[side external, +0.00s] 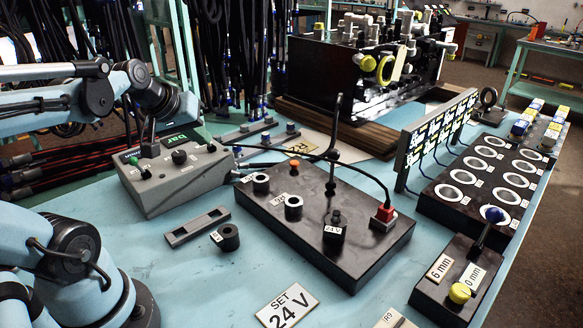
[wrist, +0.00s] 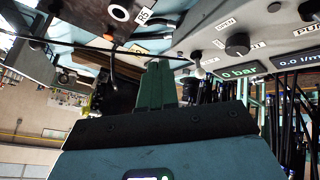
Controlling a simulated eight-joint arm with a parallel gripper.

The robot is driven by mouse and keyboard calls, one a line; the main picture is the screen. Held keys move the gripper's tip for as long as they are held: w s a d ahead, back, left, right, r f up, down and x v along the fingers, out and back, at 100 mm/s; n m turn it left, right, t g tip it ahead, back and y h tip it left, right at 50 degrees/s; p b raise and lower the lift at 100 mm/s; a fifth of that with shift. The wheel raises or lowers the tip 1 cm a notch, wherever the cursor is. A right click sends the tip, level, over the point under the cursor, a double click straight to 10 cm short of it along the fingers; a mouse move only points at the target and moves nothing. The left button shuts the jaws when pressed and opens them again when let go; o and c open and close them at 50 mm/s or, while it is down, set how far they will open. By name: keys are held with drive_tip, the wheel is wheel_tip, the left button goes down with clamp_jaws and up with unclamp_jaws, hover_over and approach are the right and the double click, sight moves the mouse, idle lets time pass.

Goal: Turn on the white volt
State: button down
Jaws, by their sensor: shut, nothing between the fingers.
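A small lever with a white tip (wrist: 196,56) stands at the edge of the grey control box (wrist: 205,28) in the wrist view. I cannot tell whether the lever is on or off. My gripper's green fingers (wrist: 155,68) are together and empty, close to the left of the white tip in the wrist view. I cannot tell if they touch it. In the side view my gripper (side external: 198,128) is behind the box, partly hidden.
A black panel (side external: 350,255) with a 24 V switch and an upright lever stands to the right. Dark hoses (side external: 245,50) hang behind.

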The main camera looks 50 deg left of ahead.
drive_tip(key=s+a+r+n+y, duration=0.1)
drive_tip(key=s+a+r+n, duration=0.1)
drive_tip(key=a+n, duration=0.3)
drive_tip(key=s+a, duration=0.1)
drive_tip(key=a, duration=0.2)
drive_tip(key=shift+s+a, duration=0.2)
drive_tip(key=shift+a, duration=0.1)
drive_tip(key=shift+x, duration=5)
